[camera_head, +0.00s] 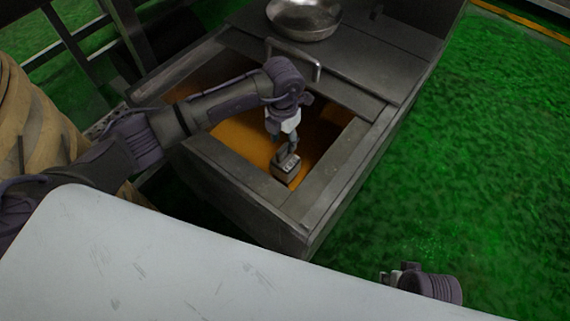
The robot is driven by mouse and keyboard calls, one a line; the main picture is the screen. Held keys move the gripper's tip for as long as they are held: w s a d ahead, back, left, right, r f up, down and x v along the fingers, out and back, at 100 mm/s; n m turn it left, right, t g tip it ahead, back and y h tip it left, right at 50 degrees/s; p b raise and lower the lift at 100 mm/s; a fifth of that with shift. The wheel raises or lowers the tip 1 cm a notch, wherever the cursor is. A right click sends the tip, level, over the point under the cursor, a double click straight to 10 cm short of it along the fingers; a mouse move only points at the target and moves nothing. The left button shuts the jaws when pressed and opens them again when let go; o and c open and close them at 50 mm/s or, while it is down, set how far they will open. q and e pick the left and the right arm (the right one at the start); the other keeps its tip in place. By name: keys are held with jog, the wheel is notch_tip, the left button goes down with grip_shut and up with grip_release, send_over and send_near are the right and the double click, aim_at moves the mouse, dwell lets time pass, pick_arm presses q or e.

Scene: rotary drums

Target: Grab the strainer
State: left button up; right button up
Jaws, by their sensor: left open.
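A round, shallow metal bowl that looks like the strainer (303,17) sits on the flat metal top at the back of the vat, partly cut off by the upper picture edge. My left gripper (287,168) points down over the open part of the vat, in front of the strainer and well apart from it. It is open, and I see nothing clearly held in it. My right gripper (394,277) shows only in part at the bottom right, beyond the edge of a pale surface. Its fingers are too small and hidden to read.
The metal vat (335,190) has raised rims and orange-brown contents (252,137). A bar handle (294,56) stands on its cover between my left gripper and the strainer. A wooden barrel (35,120) is at left. Green floor (480,150) is clear at right.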

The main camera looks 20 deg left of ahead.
aim_at(283, 147)
pick_arm(q)
notch_tip(283, 147, down, 4)
jog(key=shift+f+b, duration=0.25)
jog(key=shift+b, duration=0.15)
grip_shut()
pick_arm(e)
jog(key=v, duration=0.3)
jog(key=shift+w+r, duration=0.2)
